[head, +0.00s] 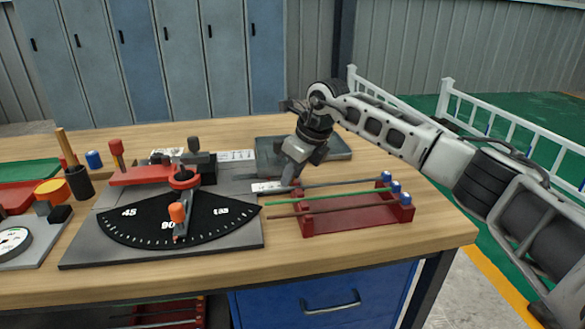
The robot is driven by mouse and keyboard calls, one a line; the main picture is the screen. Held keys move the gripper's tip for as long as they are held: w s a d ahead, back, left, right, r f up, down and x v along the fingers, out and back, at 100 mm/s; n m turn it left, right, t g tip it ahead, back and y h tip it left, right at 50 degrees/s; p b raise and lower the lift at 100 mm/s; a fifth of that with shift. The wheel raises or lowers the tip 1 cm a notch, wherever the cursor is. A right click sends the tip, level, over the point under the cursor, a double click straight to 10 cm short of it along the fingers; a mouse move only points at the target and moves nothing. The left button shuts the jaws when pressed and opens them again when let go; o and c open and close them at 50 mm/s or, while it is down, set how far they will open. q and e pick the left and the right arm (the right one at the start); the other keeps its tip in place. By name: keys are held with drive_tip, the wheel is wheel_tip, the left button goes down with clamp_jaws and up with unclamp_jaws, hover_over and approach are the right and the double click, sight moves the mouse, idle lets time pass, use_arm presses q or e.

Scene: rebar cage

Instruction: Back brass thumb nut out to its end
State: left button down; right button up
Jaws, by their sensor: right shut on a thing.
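My right gripper (288,182) reaches down from the right to a pale metal strip (265,188) at the right side of the bending plate. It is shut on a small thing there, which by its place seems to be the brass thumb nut. The fingers hide the nut, so its place on its thread cannot be made out. The grey bending plate (250,236) carries a black angle scale (125,222) and an orange-tipped lever (177,213). My left gripper is not in view.
A red rack (355,218) with several rods and blue-capped posts stands close right of my gripper. A grey tray (335,150) lies behind. A red-handled arm (140,176), a dark cup (79,183) and a dial gauge (14,241) are left. The bench front is clear.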

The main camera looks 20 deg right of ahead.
drive_tip(key=shift+w+d+r+n, duration=0.1)
drive_tip(key=shift+n, duration=0.4)
drive_tip(key=shift+n+y+p, duration=0.3)
drive_tip(key=shift+n, duration=0.1)
drive_tip(key=o, duration=1)
